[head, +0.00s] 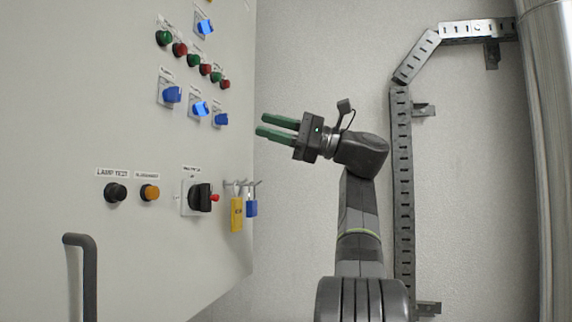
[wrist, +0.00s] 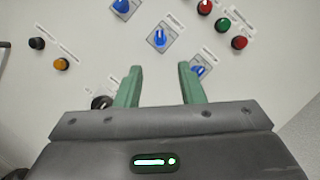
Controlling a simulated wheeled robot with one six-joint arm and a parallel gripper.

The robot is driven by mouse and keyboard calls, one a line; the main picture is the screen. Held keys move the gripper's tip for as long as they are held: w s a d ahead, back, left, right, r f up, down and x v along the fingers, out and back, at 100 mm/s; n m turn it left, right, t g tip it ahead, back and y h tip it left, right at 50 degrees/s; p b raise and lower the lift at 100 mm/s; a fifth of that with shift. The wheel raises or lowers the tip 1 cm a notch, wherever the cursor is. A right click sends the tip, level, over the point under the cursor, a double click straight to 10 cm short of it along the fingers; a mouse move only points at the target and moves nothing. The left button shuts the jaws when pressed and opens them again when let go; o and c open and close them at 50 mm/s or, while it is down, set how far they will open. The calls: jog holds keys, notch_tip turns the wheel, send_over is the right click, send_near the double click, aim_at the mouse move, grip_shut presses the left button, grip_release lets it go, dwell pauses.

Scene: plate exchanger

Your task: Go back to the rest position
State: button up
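My gripper (head: 262,125) has two green fingers that point left toward the control panel (head: 140,240) in the head view. The fingers are apart with nothing between them, and the gripper is clear of the panel. In the wrist view my gripper (wrist: 160,75) also shows open, with the panel's knobs and buttons beyond its fingertips. My arm stands raised from the bottom of the head view and bends left at the wrist.
The panel carries blue knobs (head: 172,95), red and green buttons (head: 179,50), a black rotary switch (head: 200,197) and hanging yellow (head: 237,214) and blue (head: 252,208) padlocks. A black handle (head: 85,270) sticks out lower left. A metal cable tray (head: 402,190) runs up the wall behind my arm.

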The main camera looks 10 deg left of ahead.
aim_at(207, 109)
jog(key=p+x, duration=0.2)
jog(key=x, duration=1)
jog(key=shift+s+a+r+p, duration=0.1)
jog(key=shift+a+r+p, duration=0.05)
jog(key=shift+a+p, duration=0.2)
jog(key=shift+s+a+r, duration=0.1)
jog(key=shift+a, duration=0.45)
jog(key=shift+d, duration=0.1)
